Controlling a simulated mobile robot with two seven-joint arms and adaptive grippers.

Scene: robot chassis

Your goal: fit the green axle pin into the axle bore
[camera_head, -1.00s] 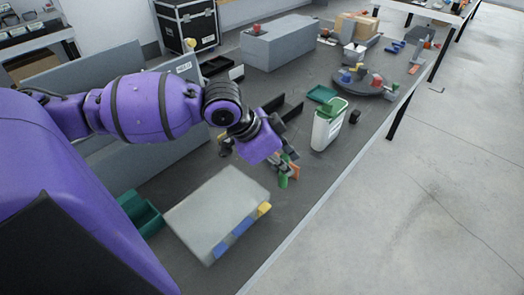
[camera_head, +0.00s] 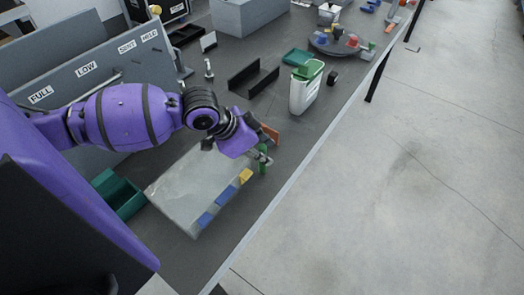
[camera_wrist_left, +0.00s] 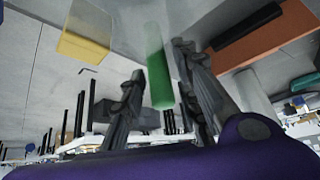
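The green axle pin (camera_head: 263,166) stands upright in my left gripper (camera_head: 262,155), beside the right corner of a pale grey block. In the left wrist view the pin (camera_wrist_left: 158,72) lies between the two dark fingers (camera_wrist_left: 160,90), which appear closed on it. The pale grey block (camera_head: 190,185) carries blue and yellow pieces along its front side; a yellow piece (camera_wrist_left: 84,42) shows close to the fingers in the wrist view. I cannot make out the axle bore in either view. My right gripper is not in view.
An orange block (camera_head: 270,132) lies just behind the left gripper. A green tray (camera_head: 118,195) is left of the pale block. A white bin with green top (camera_head: 305,90), a dark channel (camera_head: 253,78) and a round turntable (camera_head: 335,44) stand farther back. The bench edge runs close on the right.

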